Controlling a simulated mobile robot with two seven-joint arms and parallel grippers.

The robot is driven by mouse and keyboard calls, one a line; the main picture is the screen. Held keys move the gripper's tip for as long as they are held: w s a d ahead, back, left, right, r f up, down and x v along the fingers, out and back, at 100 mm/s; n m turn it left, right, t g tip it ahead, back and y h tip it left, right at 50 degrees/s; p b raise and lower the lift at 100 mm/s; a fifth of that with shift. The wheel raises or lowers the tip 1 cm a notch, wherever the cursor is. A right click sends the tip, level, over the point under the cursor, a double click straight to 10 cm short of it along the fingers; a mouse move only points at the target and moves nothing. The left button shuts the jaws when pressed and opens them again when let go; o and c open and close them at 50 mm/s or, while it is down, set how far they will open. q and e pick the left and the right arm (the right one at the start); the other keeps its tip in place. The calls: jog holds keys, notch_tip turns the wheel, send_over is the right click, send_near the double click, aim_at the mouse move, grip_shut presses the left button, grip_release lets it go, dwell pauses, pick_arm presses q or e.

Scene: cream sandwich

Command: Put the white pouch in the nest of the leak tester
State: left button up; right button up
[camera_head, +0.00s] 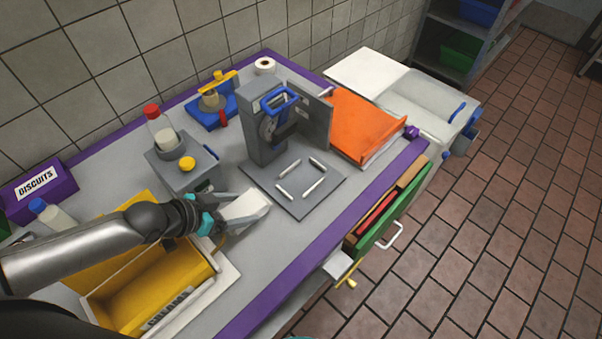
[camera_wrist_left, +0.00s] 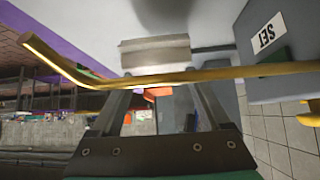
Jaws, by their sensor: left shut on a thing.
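The white pouch (camera_head: 246,208) is held in my left gripper (camera_head: 222,212), above the grey worktop and just left of the leak tester's base plate. In the left wrist view, a pale edge of what looks like the pouch (camera_wrist_left: 155,54) shows beyond the fingers of my left gripper (camera_wrist_left: 160,100). The leak tester (camera_head: 268,130) is a grey machine with a blue handle, and its grey side panel stands open. Its nest (camera_head: 301,179) is outlined by several white bars on the base plate and is empty. My right gripper is not in view.
A yellow bin (camera_head: 150,290) stands below my left arm. A grey device with a yellow button (camera_head: 187,164) and a bottle stands behind the gripper. An orange tray (camera_head: 362,122) lies right of the tester. An open green-fronted drawer (camera_head: 402,210) juts from the front.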

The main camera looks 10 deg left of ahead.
pick_arm(q)
jog(key=w+d+b, duration=0.3)
jog(key=w, duration=0.1)
jog(key=w+d+b, duration=0.2)
jog(key=w+d, duration=0.1)
jog(key=w, duration=0.2)
jog(key=w+d+b, duration=0.3)
jog(key=w+d, duration=0.1)
jog(key=shift+w+f+b, duration=0.15)
jog(key=shift+w+b, duration=0.15)
jog(key=shift+w, duration=0.05)
jog(key=shift+w+d, duration=0.25)
jog(key=shift+w, duration=0.1)
notch_tip(320, 180, down, 3)
jog(key=b, duration=0.5)
jog(key=shift+f, duration=0.2)
jog(key=shift+r, duration=0.15)
jog(key=o, duration=1.3)
jog(key=shift+f, duration=0.2)
jog(key=shift+r, duration=0.2)
jog(key=p+v, duration=0.3)
jog(key=v, duration=0.9)
